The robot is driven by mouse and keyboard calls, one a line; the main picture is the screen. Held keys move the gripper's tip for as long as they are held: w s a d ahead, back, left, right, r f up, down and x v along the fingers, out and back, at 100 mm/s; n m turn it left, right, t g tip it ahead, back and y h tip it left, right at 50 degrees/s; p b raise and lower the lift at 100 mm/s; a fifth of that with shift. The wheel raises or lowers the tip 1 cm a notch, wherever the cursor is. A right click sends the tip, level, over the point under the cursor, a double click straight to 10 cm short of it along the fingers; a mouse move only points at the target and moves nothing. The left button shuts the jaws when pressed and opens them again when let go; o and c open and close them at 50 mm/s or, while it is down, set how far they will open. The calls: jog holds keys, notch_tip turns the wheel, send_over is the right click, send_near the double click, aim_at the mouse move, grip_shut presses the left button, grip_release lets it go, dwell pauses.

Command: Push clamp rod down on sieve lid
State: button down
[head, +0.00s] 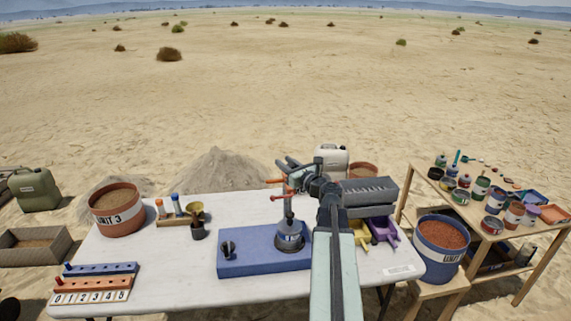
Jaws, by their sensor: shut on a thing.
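A blue sieve shaker base (240,262) sits on the white table, with a dark knob at its left. A round grey sieve stack (290,237) with a domed lid (289,223) stands on its right part. The upright clamp rod (288,206) rises above the lid, with red-orange handle parts (274,181) near its top. My gripper (289,178) is at the rod's top, shut on what appears to be the clamp rod's handle. My arm and gripper partly hide this spot, so the exact grip and any gap between rod and lid are unclear.
A UNIT 3 bucket (116,213), a small tool rack (180,215) and numbered racks (92,284) stand at the left. A grey box (370,190) and yellow and purple scoops (383,231) lie right of my arm.

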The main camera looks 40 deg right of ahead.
notch_tip(320, 180, down, 3)
jog(key=shift+r+b, duration=0.1)
jog(key=shift+b, duration=0.5)
jog(key=shift+r, duration=0.1)
jog(key=c, duration=1.1)
grip_release()
jog(key=shift+o, duration=0.2)
jog(key=s, duration=0.7)
jog(key=shift+s+a, duration=0.4)
jog(key=shift+a, duration=0.05)
